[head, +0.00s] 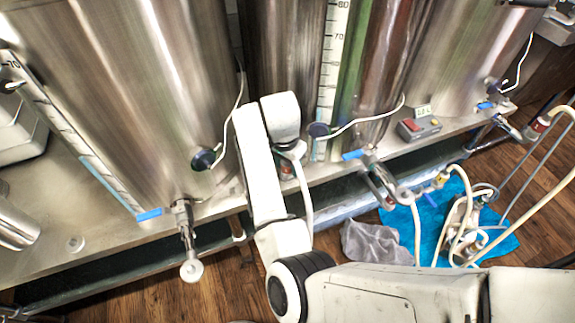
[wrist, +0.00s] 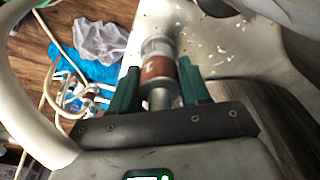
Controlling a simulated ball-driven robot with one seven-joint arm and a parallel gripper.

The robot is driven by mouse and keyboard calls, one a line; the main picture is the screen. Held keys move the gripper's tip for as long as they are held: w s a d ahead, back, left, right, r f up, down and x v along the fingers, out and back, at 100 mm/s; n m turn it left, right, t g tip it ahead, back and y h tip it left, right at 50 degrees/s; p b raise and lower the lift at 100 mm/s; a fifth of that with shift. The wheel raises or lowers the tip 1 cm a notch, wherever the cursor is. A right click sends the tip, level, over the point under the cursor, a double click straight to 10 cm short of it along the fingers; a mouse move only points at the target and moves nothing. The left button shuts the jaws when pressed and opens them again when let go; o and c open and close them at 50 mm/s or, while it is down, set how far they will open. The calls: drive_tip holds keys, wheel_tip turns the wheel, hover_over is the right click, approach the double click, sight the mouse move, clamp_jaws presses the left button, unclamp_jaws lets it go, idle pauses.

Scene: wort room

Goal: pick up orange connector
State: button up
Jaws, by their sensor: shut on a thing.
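The orange connector (wrist: 159,70) is a metal fitting with a brownish-orange band. In the wrist view it sits between the two green fingers of my gripper (wrist: 160,78), which are shut on it. A pale, speckled metal surface lies around and behind it; I cannot tell whether the connector touches that surface. In the head view my own arm hides most of my gripper, and only a small reddish patch shows beneath the wrist by the bench's front edge.
Steel tanks (head: 130,80) stand on a metal bench (head: 110,240). Valves with blue handles (head: 149,214) stick out in front. A controller box (head: 418,127) sits right of my arm.

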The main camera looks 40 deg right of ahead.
drive_tip(key=c, duration=0.6)
drive_tip(key=shift+o, duration=0.2)
drive_tip(key=shift+r, duration=0.1)
drive_tip(key=shift+a+r+p, duration=0.2)
drive_tip(key=shift+r+p, duration=0.2)
drive_tip(key=shift+r, duration=0.1)
wheel_tip(320, 180, up, 6)
drive_tip(key=shift+r+p, duration=0.2)
drive_tip(key=shift+p, duration=0.7)
drive_tip(key=s+a, duration=0.3)
drive_tip(key=a, duration=0.6)
drive_tip(key=s+a+p, duration=0.1)
drive_tip(key=s+a, duration=0.3)
drive_tip(key=a, duration=0.5)
drive_tip(key=shift+s+f+p, duration=0.25)
drive_tip(key=shift+p, duration=0.05)
drive_tip(key=shift+r+p, duration=2.25)
drive_tip(key=shift+p, duration=0.1)
